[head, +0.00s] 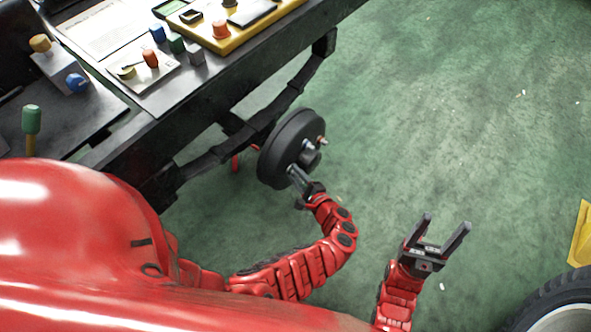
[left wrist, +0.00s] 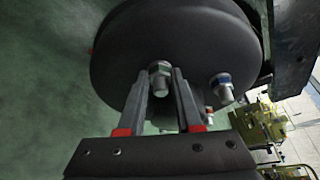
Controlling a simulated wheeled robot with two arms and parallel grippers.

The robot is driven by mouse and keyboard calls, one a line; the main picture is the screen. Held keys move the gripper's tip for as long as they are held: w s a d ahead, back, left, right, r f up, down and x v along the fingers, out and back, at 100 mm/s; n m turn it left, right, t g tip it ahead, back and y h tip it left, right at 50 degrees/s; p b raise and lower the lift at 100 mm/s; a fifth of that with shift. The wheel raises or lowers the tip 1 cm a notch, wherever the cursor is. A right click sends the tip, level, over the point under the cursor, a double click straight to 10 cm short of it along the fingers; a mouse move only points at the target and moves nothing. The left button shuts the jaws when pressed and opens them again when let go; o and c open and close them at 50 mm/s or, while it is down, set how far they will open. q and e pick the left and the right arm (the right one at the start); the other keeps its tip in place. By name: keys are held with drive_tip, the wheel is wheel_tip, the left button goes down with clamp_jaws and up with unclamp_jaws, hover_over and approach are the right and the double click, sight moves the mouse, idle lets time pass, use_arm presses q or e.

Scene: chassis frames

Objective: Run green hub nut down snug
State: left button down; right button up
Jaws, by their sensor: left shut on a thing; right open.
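The dark round wheel hub (head: 275,152) is mounted at the end of the axle under the bench; its face fills the top of the left wrist view (left wrist: 190,45). The green hub nut (left wrist: 160,66) sits on a silver stud, close to the hub face. My left gripper (head: 293,172) is shut on the green nut, one finger on each side of it in the left wrist view (left wrist: 163,82). In the head view the fingers hide this nut. A blue nut (left wrist: 221,79) sits on another stud to the right. My right gripper (head: 446,232) is open and empty over the floor.
A dark bench (head: 190,90) at the upper left bears a yellow tray (head: 235,38), knobs and a white sheet. A reddish nut (head: 322,140) shows on the hub's right side. A tyre (head: 555,305) and yellow object (head: 583,235) stand lower right. The green floor between is mostly clear.

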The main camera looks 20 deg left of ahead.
use_arm(q)
drive_tip(key=shift+d+r+m+g+p, duration=0.2)
drive_tip(key=shift+m+g+p, duration=0.2)
drive_tip(key=shift+m, duration=0.3)
drive_tip(key=shift+w+f+m+g, duration=0.1)
drive_tip(key=shift+m+g, duration=0.5)
drive_tip(key=shift+m, duration=0.5)
drive_tip(key=c, duration=0.9)
unclamp_jaws()
drive_tip(key=shift+o, duration=0.2)
